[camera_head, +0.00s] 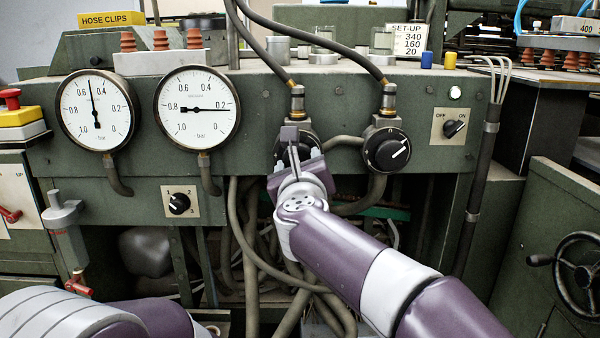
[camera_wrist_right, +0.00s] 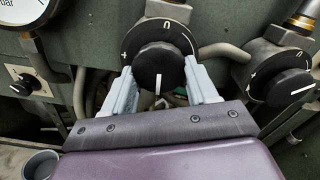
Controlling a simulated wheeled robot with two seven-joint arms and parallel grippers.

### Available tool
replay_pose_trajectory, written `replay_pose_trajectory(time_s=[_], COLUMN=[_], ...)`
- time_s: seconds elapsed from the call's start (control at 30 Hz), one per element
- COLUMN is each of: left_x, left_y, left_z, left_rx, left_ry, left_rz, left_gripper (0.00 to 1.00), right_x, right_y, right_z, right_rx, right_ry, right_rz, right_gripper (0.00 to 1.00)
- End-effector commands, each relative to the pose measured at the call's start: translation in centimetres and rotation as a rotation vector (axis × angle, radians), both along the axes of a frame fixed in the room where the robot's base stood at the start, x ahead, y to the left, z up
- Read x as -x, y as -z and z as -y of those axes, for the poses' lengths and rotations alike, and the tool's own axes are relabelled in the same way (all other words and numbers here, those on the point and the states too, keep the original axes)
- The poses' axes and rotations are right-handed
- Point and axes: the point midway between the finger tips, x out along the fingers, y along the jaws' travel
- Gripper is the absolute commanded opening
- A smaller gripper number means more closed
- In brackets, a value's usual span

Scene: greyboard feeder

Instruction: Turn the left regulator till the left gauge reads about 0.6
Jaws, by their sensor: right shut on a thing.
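The left gauge (camera_head: 97,112) is a white dial. Its needle points up and slightly left, between 0.4 and 0.6, at about 0.5. The left regulator (camera_head: 307,140) is mostly hidden behind my right gripper (camera_head: 295,155) in the head view. In the right wrist view, the left regulator's black knob (camera_wrist_right: 160,68) sits between the two grey fingers of my right gripper (camera_wrist_right: 162,82), which is shut on it. The knob's white mark points down. My left gripper is out of view; only part of its arm shows at the bottom left.
The right gauge (camera_head: 197,107) reads about 0.2. The right regulator (camera_head: 387,150) stands close to the right of the gripped knob. Hoses (camera_head: 255,45) run down to both regulators. A selector switch (camera_head: 179,203) and an off/on switch (camera_head: 454,127) are on the green panel.

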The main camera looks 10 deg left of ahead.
Motion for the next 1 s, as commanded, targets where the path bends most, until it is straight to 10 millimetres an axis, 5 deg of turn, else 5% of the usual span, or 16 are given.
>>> replay_pose_trajectory(time_s=[0.77,0.8,0.83,1.0], left_x=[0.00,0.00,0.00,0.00], left_y=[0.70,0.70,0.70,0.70], left_z=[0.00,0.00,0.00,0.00], left_rx=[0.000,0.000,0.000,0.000], left_ry=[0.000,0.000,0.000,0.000], left_rz=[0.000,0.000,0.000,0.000], left_gripper=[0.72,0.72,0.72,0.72], right_x=[-0.01,-0.01,-0.01,0.00], right_y=[0.18,0.17,0.17,0.10], right_z=[-0.08,-0.08,-0.08,-0.06], right_rx=[-0.090,-0.090,-0.090,-0.091], right_ry=[0.000,0.000,0.000,0.001], right_rz=[-0.029,-0.029,-0.029,-0.028], right_gripper=[0.27,0.68,0.77,0.83])
